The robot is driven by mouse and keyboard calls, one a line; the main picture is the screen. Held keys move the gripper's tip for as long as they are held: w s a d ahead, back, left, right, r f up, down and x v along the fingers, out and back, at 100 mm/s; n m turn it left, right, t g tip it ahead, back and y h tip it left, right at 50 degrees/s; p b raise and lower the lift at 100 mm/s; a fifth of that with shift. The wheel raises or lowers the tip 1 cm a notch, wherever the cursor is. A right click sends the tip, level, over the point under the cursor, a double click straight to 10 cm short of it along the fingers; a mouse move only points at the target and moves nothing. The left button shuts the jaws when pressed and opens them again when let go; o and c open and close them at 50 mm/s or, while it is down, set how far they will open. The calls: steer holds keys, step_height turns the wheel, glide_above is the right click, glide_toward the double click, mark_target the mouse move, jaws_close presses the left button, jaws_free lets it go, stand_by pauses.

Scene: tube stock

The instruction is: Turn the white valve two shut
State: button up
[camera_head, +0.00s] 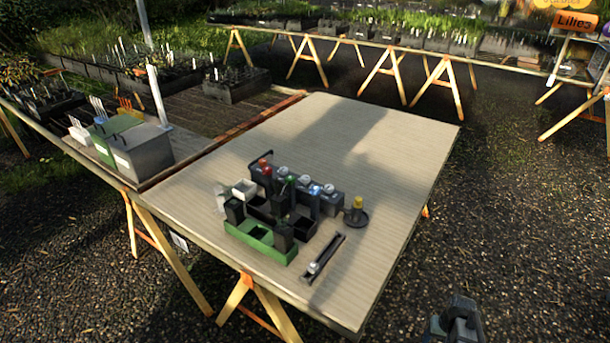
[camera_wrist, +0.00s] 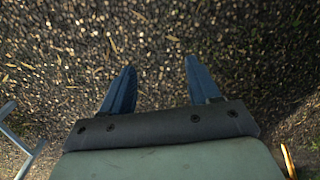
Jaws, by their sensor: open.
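A cluster of small parts stands on the table in the head view. A dark block row (camera_head: 338,201) at its back carries several pale round knobs, one of them a light knob (camera_head: 304,180). A white square-topped piece (camera_head: 244,188) stands at the cluster's left. I cannot tell which of these is the white valve two, or how it is turned. My gripper (camera_wrist: 160,90) shows in the wrist view with its two dark blue fingers wide apart and nothing between them. Only gravel lies beneath it, away from the table.
The table (camera_head: 390,140) is clear behind and right of the cluster. A green tray (camera_head: 262,243), red, green and blue-topped posts, a yellow-topped piece (camera_head: 357,203) and a dark slotted bar (camera_head: 323,258) stand close together. A grey bin (camera_head: 145,152) is on the left bench.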

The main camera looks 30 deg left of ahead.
steer(key=w+a+r+n+t+y, duration=0.1)
steer(key=w+a+r+t, duration=0.1)
steer(key=w+a+r, duration=0.5)
steer(key=w+a+r+n+t, duration=0.1)
steer(key=w+a+r, duration=0.2)
steer(key=w+r, duration=0.65)
steer(key=w+a+r+n+t, duration=0.1)
steer(key=w+a+r+t, duration=0.1)
steer(key=w+a+r, duration=0.6)
step_height(320, 180, up, 21)
steer(key=n+g+h, duration=0.2)
steer(key=n+g, duration=0.3)
steer(key=n, duration=0.9)
glide_above(305, 177)
step_height(305, 177, down, 13)
steer(key=shift+c, duration=0.4)
